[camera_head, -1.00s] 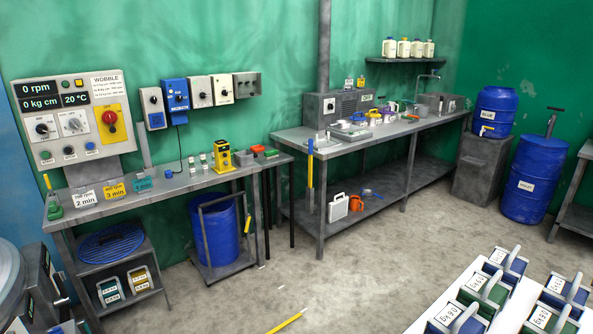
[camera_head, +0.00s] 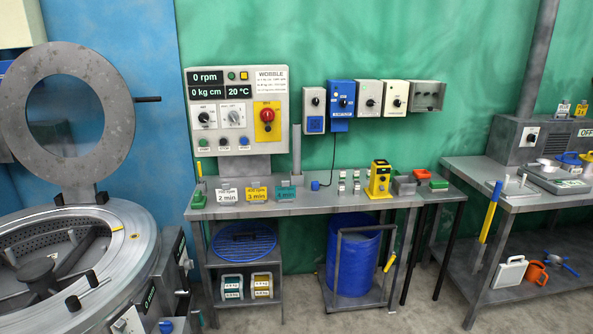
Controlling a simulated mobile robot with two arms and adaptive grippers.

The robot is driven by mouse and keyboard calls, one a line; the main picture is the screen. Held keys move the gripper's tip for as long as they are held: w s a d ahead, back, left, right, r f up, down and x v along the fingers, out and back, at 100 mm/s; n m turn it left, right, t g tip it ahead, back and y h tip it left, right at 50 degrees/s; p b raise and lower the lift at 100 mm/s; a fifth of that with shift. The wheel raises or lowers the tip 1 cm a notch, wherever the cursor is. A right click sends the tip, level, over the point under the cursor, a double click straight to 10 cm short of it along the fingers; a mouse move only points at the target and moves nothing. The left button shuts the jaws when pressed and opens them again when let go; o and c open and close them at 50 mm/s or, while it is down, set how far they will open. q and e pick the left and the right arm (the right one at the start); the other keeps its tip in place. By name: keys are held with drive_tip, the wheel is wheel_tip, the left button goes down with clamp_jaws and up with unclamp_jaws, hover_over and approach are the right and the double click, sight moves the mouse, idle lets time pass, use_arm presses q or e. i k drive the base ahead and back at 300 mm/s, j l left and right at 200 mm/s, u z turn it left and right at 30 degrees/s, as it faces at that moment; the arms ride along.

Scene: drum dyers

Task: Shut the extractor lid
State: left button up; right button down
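The extractor (camera_head: 140,245) is a round grey metal machine at the left of the head view. Its lid (camera_head: 110,130) is a grey ring with a clear round window, standing raised upright at the back on a hinge. A dark handle (camera_head: 148,99) sticks out from the lid's right edge. The open drum shows a perforated inner wall and a dark centre hub (camera_head: 36,272). The drum's left and front parts are cut off by the picture edge. Neither of my grippers is in view.
A blue barrel (camera_head: 356,262) sits under the bench. Another workbench (camera_head: 520,203) is at the right. Little floor shows between them.

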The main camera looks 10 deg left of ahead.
sight(78, 178)
drive_tip(key=i+z, duration=0.15)
drive_tip(key=i, duration=0.45)
drive_tip(key=i+z, duration=0.15)
drive_tip(key=i, duration=0.45)
drive_tip(key=i+j+z, duration=0.15)
drive_tip(key=i, duration=0.4)
